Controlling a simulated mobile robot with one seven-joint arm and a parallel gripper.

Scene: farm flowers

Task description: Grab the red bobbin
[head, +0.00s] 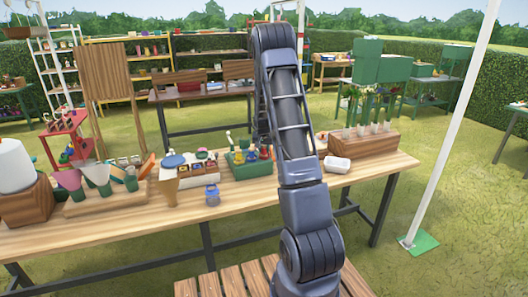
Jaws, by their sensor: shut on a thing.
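A red bobbin (265,152) shows at the right end of a green tray (252,170) on the wooden table. It is small in the view, and my arm hides the area just to its right. My gripper (263,143) comes down from above, partly hidden behind my arm, and is shut on the red bobbin. Its fingertips are too small to make out clearly. The bobbin appears at the tray's level; I cannot tell whether it is lifted clear. Blue and yellow pieces (240,156) stand in the tray to its left.
A blue jar (212,195) stands at the table's front. A box of small items (190,170) sits left of the tray. A white dish (337,164) and a wooden block with tubes (363,138) are at the right. The front right tabletop is clear.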

